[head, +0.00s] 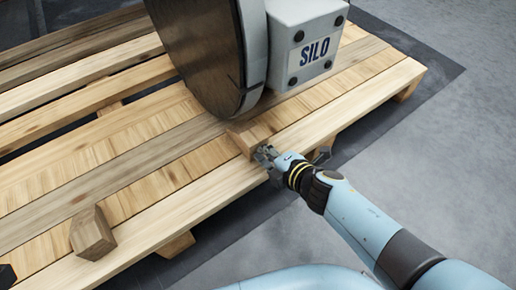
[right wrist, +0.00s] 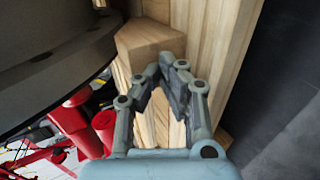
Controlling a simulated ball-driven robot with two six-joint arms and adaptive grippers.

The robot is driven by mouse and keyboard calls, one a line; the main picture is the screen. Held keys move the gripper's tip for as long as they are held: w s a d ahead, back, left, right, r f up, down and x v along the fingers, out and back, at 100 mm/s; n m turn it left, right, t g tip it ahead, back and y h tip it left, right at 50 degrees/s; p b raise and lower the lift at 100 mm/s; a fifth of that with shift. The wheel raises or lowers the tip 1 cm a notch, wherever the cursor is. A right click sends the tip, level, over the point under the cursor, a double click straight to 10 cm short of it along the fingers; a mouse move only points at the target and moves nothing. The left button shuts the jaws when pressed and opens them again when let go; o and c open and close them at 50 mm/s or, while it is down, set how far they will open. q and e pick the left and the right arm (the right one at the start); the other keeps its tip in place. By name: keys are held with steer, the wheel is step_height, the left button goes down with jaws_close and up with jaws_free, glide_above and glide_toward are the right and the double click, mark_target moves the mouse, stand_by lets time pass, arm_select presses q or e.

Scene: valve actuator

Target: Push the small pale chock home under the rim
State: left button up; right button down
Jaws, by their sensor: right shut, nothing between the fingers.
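The small pale chock (head: 240,142) lies on the pallet against the lower edge of the big dark round disc (head: 205,60). In the right wrist view the pale chock (right wrist: 150,38) is a wedge-like wooden block beside the disc's rim (right wrist: 50,60); how far it sits under the rim is hidden. My right gripper (head: 265,155) is at the chock's near right end, with its fingers shut and empty. In the right wrist view its fingertips (right wrist: 173,62) point at the chock's near face, very close; I cannot tell if they touch.
A darker wooden block (head: 92,235) stands on the slatted pallet (head: 150,240) at the lower left. A grey box marked SILO (head: 305,45) adjoins the disc. Red parts (right wrist: 75,120) show left of the gripper in the wrist view. Grey floor (head: 440,170) is clear at right.

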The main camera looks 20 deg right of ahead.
mark_target(259, 146)
steer(key=shift+w+a, duration=0.15)
steer(key=shift+w, duration=0.25)
steer(key=shift+w, duration=0.1)
steer(key=shift+w+a, duration=0.2)
steer(key=shift+w, duration=0.35)
steer(key=shift+w+a, duration=0.2)
steer(key=shift+w, duration=0.35)
steer(key=shift+w, duration=0.1)
steer(key=shift+w+a, duration=0.2)
steer(key=shift+w, duration=0.15)
steer(key=shift+w, duration=0.1)
steer(key=shift+w+a, duration=0.2)
steer(key=shift+w, duration=0.35)
steer(key=shift+w+a, duration=0.2)
steer(key=shift+w, duration=0.35)
steer(key=shift+w, duration=0.1)
steer(key=shift+w+a+r, duration=0.1)
steer(key=shift+w, duration=0.1)
